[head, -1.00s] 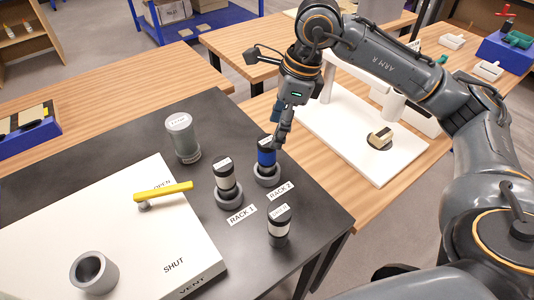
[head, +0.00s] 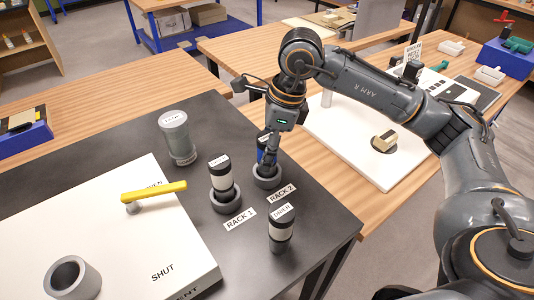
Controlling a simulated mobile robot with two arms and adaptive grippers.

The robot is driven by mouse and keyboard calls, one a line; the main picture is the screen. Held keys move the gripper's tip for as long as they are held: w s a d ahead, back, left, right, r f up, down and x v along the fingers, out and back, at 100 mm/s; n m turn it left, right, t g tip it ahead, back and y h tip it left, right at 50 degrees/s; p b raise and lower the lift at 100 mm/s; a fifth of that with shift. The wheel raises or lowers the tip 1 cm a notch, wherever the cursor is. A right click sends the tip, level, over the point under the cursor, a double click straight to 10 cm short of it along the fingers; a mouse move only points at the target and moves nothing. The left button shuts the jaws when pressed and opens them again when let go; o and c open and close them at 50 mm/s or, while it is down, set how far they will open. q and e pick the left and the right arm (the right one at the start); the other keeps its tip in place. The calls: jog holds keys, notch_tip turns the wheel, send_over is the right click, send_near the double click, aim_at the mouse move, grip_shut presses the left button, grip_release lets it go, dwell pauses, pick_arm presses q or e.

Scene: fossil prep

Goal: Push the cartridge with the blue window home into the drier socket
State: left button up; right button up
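The cartridge with the blue window (head: 261,156) stands upright in the grey ring holder labelled RACK 2. My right gripper (head: 270,153) is at its upper part, pointing down, and its fingers hide much of the cartridge. I cannot tell whether the fingers are closed on it. An empty grey open-topped socket (head: 72,278) stands on the white panel (head: 85,225) at the lower left; I take it for the drier socket, though no label on it shows. My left gripper is not in view.
A cartridge with a white window (head: 222,178) stands in RACK 1, close left of RACK 2. Another pale-windowed cartridge (head: 281,230) stands near the dark table's (head: 325,222) right edge. A grey labelled canister (head: 177,138) stands behind. A white board (head: 345,150) lies to the right.

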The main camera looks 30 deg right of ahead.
grip_shut()
jog(key=shift+r, duration=0.6)
jog(key=shift+r+p, duration=0.1)
jog(key=shift+p, duration=0.2)
jog(key=shift+w+a+p+v, duration=0.1)
jog(key=shift+a+p+v, duration=0.1)
jog(key=shift+p+v, duration=0.5)
jog(key=shift+w+a+p+v, duration=0.15)
jog(key=shift+p+v, duration=0.25)
jog(key=shift+v, duration=0.65)
jog(key=shift+w+a+p+v, duration=0.1)
jog(key=shift+a+p+v, duration=0.1)
jog(key=shift+p+v, duration=0.5)
jog(key=shift+r, duration=0.35)
